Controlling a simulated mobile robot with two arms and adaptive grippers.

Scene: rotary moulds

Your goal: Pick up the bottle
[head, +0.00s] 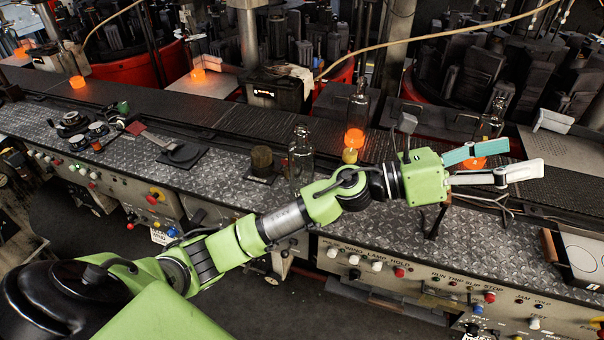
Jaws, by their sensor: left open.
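A clear glass bottle (301,158) stands upright on the metal tread-plate counter, left of my left gripper and behind my forearm. Another bottle (358,108), with a glowing orange base, stands upright on the dark conveyor. A third bottle (494,120), with an orange glow at its foot, stands just behind my fingers, which partly hide it. My left gripper (525,160) is open with nothing between its fingers, one teal and one pale. Its fingers point right over the counter's rear edge; I cannot tell if they touch the third bottle. My right gripper is not in view.
The conveyor (190,118) runs behind the counter, with glowing orange pieces (77,82) further left. A black paddle (182,152), dials (73,120) and a brown block (262,161) lie on the counter (225,185). A control panel (430,278) faces the front. Dark mould machines stand behind.

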